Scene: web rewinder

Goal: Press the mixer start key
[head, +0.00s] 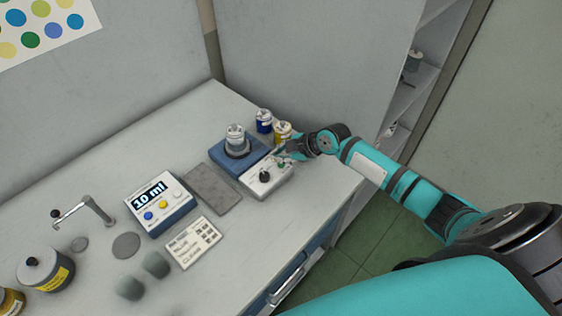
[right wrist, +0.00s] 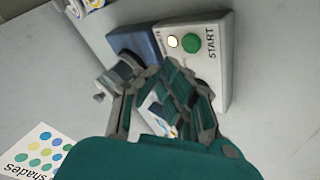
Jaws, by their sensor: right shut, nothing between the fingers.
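The mixer is a blue block (head: 231,151) with a pale control box (head: 260,182) at its front, on the bench. A small jar (head: 235,138) stands on the mixer. My right gripper (head: 282,152) is shut and empty, close over the box's right end. In the wrist view its fingertips (right wrist: 172,72) are just below the green key in the picture; I cannot tell whether they touch the box. My left gripper is out of view.
A blue jar (head: 264,121) and a yellow jar (head: 282,131) stand behind the mixer, close to my right gripper. A 10 ml display unit (head: 160,203), a grey plate (head: 213,188) and a printed card (head: 193,242) lie to the left. The bench's front edge is clear.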

